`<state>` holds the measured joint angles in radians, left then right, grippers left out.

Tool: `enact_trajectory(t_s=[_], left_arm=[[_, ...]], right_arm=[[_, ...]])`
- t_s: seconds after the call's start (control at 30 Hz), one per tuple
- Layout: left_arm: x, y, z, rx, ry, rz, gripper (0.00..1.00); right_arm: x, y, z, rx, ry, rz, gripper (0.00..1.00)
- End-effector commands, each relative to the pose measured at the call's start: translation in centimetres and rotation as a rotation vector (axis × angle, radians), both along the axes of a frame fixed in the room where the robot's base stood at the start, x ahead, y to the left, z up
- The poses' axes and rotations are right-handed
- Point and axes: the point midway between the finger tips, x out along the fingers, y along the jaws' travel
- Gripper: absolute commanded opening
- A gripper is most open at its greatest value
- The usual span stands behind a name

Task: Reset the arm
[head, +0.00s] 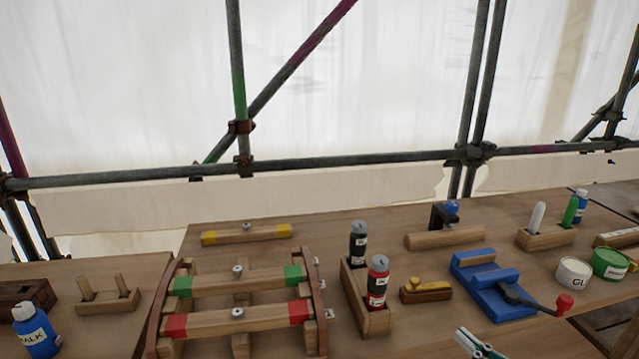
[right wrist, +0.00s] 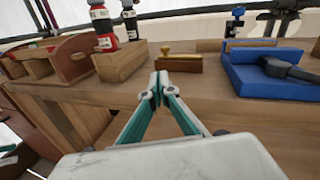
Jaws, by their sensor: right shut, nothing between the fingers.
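My right gripper (head: 466,338) shows at the bottom edge of the head view, in front of the blue vise. In the right wrist view its fingertips (right wrist: 159,82) meet with nothing between them. It is apart from the bench objects, before the bench's front edge. My left gripper is in neither view.
A wooden frame with red and green marked bars (head: 238,318) stands left of a bottle holder (head: 376,322). A small plane (head: 426,292) and a blue vise (head: 490,285) lie ahead. Tins (head: 573,273) stand at the right. Scaffold poles (head: 330,161) cross behind the bench.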

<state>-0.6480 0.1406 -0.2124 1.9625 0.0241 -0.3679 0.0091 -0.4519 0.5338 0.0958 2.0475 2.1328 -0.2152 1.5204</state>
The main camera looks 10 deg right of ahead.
Motion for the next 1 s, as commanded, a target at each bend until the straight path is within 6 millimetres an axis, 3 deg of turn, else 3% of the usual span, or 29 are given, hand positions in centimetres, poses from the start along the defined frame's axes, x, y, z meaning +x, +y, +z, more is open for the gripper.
enact_trajectory(t_s=[0.27,0.6,0.8,1.0], left_arm=[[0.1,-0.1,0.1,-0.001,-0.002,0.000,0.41],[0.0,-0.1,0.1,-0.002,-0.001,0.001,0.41],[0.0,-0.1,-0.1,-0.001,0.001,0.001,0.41],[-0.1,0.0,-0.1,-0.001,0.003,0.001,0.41]], right_arm=[[-3.4,4.5,-7.9,-0.718,-0.108,0.099,0.00],[-9.0,10.0,-17.2,-1.706,-0.341,0.391,0.00],[-12.3,12.6,-21.3,-2.244,-0.543,0.633,0.00],[-14.6,14.4,-23.6,-2.652,-0.756,0.861,0.00]])
